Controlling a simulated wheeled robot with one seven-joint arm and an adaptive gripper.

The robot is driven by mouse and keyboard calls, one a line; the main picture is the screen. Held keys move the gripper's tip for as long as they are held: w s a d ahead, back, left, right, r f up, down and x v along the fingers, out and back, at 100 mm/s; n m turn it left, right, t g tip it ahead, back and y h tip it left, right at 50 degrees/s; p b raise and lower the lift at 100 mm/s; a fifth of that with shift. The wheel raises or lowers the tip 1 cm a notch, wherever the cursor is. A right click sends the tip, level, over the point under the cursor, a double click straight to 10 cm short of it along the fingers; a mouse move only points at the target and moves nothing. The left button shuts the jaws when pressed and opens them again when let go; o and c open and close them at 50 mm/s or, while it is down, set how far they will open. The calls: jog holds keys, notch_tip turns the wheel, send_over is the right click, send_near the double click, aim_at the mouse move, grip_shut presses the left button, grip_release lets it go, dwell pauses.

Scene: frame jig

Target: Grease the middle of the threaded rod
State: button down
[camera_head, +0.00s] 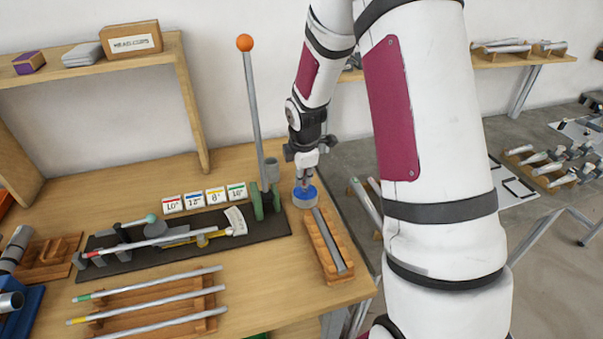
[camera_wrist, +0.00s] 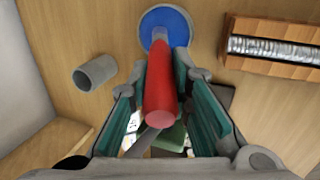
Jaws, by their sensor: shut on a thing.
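The threaded rod (camera_head: 332,240) lies in a wooden cradle (camera_head: 318,248) near the table's right edge. Its ridged surface shows in the wrist view (camera_wrist: 275,49). My gripper (camera_head: 303,178) stands upright behind the cradle's far end and is shut on a red-handled tool (camera_wrist: 166,88). The tool's pale lower end reaches the round blue pot (camera_head: 304,202), also in the wrist view (camera_wrist: 165,17). Its tip is hidden, so I cannot tell whether it touches the pot's contents.
A grey cup (camera_head: 272,168) stands left of my gripper. A tall rod with an orange ball (camera_head: 245,43) rises nearby. A dark jig board (camera_head: 262,225) and several rods on a wooden rack (camera_head: 208,302) lie left. Bare tabletop lies between rack and cradle.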

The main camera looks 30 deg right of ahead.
dwell(0.3)
jog(key=shift+r+p, duration=1.55)
jog(key=shift+r, duration=1.9)
